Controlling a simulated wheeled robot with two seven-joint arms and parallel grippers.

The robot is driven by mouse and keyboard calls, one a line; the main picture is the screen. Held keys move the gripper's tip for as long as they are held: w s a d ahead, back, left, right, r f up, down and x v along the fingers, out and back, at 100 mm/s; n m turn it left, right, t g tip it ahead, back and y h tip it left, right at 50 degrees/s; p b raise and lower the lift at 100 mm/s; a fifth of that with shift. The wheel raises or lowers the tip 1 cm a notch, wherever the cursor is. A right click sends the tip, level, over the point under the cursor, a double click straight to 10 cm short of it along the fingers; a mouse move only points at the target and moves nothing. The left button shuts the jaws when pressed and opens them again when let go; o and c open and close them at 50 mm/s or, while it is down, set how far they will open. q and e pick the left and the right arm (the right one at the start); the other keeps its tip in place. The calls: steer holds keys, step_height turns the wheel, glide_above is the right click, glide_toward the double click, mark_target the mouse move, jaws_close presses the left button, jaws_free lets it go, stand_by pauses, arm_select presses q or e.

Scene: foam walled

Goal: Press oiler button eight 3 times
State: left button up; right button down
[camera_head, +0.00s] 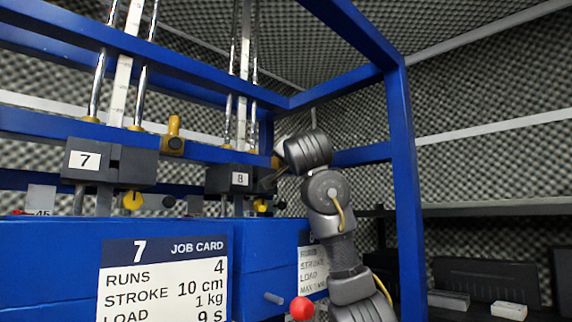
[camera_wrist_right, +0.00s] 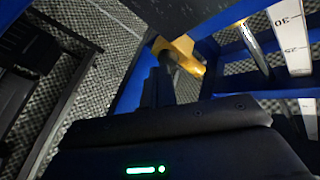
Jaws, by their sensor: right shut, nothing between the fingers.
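The carriage marked 8 (camera_head: 238,179) hangs on the rods in the middle of the head view. Its yellow oiler (camera_head: 276,162) is mostly hidden behind my right gripper (camera_head: 268,182). The right wrist view shows the yellow oiler (camera_wrist_right: 181,48) close up, with a dark round part on its near side. My right gripper is shut and empty, and its dark fingers (camera_wrist_right: 160,88) point at that round part. Whether the fingertips touch it, I cannot tell. My left gripper is out of view.
The carriage marked 7 (camera_head: 83,160) with its own yellow oiler (camera_head: 173,135) is to the left. A blue post (camera_head: 405,170) stands right of my arm. A red ball knob (camera_head: 302,308) and job card 7 (camera_head: 165,280) are in front. A shelf (camera_head: 490,210) is at right.

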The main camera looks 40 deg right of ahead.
steer(key=shift+w, duration=0.25)
stand_by(0.9)
steer(key=shift+s+f+b, duration=0.1)
steer(key=shift+s+b, duration=0.5)
steer(key=shift+b, duration=0.1)
steer(key=shift+s, duration=0.1)
steer(key=s+b, duration=0.3)
steer(key=s, duration=0.2)
steer(key=shift+d, duration=0.2)
